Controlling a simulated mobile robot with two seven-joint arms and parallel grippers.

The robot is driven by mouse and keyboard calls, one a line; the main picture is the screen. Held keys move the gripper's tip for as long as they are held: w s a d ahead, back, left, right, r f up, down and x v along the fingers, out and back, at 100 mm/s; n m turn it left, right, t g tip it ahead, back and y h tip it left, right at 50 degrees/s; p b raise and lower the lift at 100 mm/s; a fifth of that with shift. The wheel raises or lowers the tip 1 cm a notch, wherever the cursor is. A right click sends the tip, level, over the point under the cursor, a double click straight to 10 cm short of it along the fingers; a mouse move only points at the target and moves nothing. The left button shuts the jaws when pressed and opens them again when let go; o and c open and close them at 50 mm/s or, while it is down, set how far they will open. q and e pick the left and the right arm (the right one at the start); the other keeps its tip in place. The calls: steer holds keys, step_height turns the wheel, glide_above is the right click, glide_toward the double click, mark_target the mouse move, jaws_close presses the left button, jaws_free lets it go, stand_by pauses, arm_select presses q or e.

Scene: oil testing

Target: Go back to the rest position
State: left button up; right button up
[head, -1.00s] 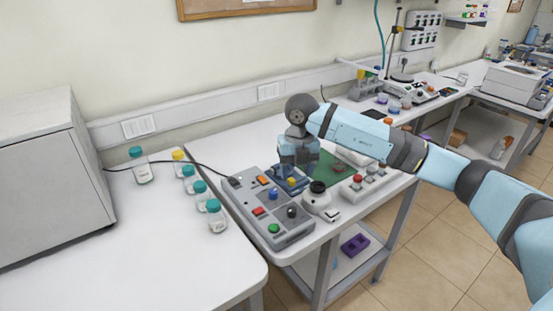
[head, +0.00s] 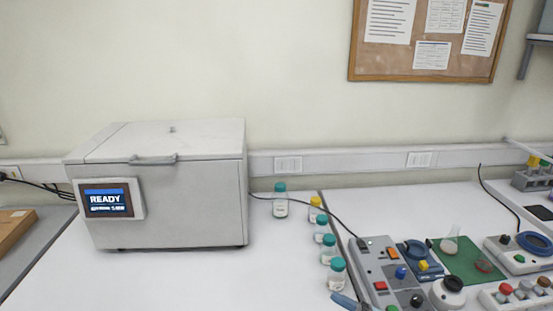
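Neither gripper shows in the head view. A small light-blue piece shows at the bottom edge beside the nearest bottle; it may be part of my arm, but I cannot tell. A white box-shaped machine (head: 190,205) with a closed lid stands on the left bench, and its screen (head: 106,199) reads READY. Several bottles stand upright at the bench's right side: a teal-capped one (head: 281,208) at the back, a yellow-capped one (head: 315,214), and more teal-capped ones such as the nearest (head: 337,281).
A grey control panel (head: 392,270) with coloured buttons sits on the right bench. Near it are a green mat (head: 455,262) with a small flask (head: 450,241), and a white round device (head: 447,293). A corkboard (head: 430,61) hangs above. The bench before the machine is clear.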

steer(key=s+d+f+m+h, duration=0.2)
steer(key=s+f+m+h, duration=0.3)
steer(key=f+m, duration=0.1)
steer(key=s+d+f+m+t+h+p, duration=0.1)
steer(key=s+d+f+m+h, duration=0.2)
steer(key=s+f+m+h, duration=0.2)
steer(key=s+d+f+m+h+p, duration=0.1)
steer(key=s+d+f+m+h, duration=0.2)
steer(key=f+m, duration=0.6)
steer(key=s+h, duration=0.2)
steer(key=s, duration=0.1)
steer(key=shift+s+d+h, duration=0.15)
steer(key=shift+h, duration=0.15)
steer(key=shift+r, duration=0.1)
